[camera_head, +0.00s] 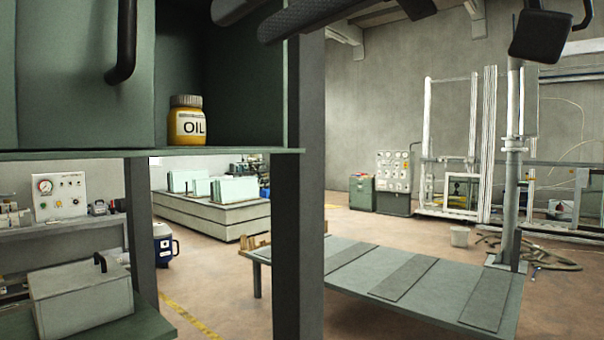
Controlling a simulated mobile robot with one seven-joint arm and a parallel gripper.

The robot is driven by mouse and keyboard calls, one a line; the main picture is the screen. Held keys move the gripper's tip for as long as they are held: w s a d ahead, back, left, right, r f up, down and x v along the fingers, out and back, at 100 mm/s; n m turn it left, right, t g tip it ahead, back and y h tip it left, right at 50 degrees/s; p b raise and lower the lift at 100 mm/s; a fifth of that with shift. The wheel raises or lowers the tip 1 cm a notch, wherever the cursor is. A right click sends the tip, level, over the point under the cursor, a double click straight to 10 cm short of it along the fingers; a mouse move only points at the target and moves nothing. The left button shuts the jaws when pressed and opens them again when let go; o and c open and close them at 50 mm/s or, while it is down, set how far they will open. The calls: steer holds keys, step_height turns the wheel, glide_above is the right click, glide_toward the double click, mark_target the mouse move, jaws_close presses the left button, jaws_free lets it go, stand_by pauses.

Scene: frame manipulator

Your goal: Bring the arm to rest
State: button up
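Dark parts cut across the top edge of the head view: a ribbed bar at the top middle and a black block with a curved piece at the top right. They are very near the camera and look like parts of my own arm or gripper. They are cut off by the frame, so I cannot make out a pair of fingertips or whether anything is held. The dark parts hang in the air, and I see none of them clearly touching the cabinet or the table.
A green cabinet (60,80) with a dark handle (124,45) stands close at left. A yellow oil jar (187,122) sits on its open shelf. A dark post (297,200) stands below. A low grey-green table (400,280) is at lower right. A grey box (80,295) lies at lower left.

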steer(key=w+d+f+m+h+p, duration=0.1)
steer(key=w+d+f+m+h, duration=0.15)
steer(key=f, duration=0.55)
steer(key=w+d+f+m+h+p, duration=0.2)
steer(key=d+f+h, duration=0.1)
steer(key=f, duration=0.5)
steer(key=w+d+f+m+h+p, duration=0.1)
steer(key=w+d+f+m+h, duration=0.15)
steer(key=f, duration=0.45)
steer(key=s+d+f+m+g+h+p, duration=0.1)
steer(key=d+f, duration=0.3)
steer(key=f, duration=0.5)
steer(key=s+d+f+m+g+h+p, duration=0.1)
steer(key=s+d+f+m+g+h, duration=0.1)
steer(key=f, duration=0.7)
steer(key=s+d+g+h, duration=0.1)
steer(key=d+h, duration=0.1)
steer(key=d, duration=0.1)
steer(key=shift+s, duration=0.35)
steer(key=shift+a+r, duration=0.1)
